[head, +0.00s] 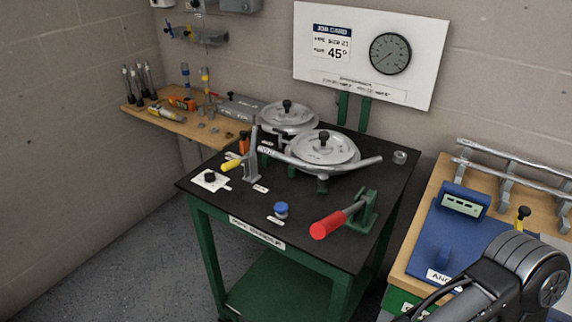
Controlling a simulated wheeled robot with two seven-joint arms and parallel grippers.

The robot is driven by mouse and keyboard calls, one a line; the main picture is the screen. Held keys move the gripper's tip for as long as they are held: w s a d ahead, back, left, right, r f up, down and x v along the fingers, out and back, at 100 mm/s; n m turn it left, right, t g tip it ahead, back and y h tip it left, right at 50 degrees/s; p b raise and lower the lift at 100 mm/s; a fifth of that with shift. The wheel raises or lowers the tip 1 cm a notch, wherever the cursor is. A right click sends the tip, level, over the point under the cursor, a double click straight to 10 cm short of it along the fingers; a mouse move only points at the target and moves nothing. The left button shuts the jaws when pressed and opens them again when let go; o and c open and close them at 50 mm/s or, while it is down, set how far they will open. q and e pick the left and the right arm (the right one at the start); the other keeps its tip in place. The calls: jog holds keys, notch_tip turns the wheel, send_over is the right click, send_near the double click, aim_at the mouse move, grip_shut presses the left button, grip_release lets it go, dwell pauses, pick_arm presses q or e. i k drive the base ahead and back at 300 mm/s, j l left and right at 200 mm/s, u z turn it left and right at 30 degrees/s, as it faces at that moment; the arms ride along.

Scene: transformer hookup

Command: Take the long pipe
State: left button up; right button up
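Two bare metal pipes lie on a rack of grey brackets on the wooden bench at the right. The upper pipe (513,158) lies at the back, and the lower pipe (500,174) runs nearly parallel in front. Both run out of the frame at the right, so I cannot tell which is longer. Another metal pipe (366,163) sits at the bender on the black-topped table. Part of my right arm shows at the lower right, but its gripper is outside the frame. My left gripper is not in view.
The green table (245,207) carries two round bender wheels, a red-handled lever (330,225) and a blue knob (281,209). A job card reading 45° hangs behind.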

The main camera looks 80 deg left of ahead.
aim_at(291, 160)
jog(key=l+u, duration=0.15)
jog(key=u, duration=1.65)
jog(key=i+j+u, duration=0.15)
jog(key=u, duration=0.65)
jog(key=j+z, duration=0.5)
jog(key=k+j+z, duration=0.2)
jog(key=z, duration=0.3)
jog(key=j, duration=0.1)
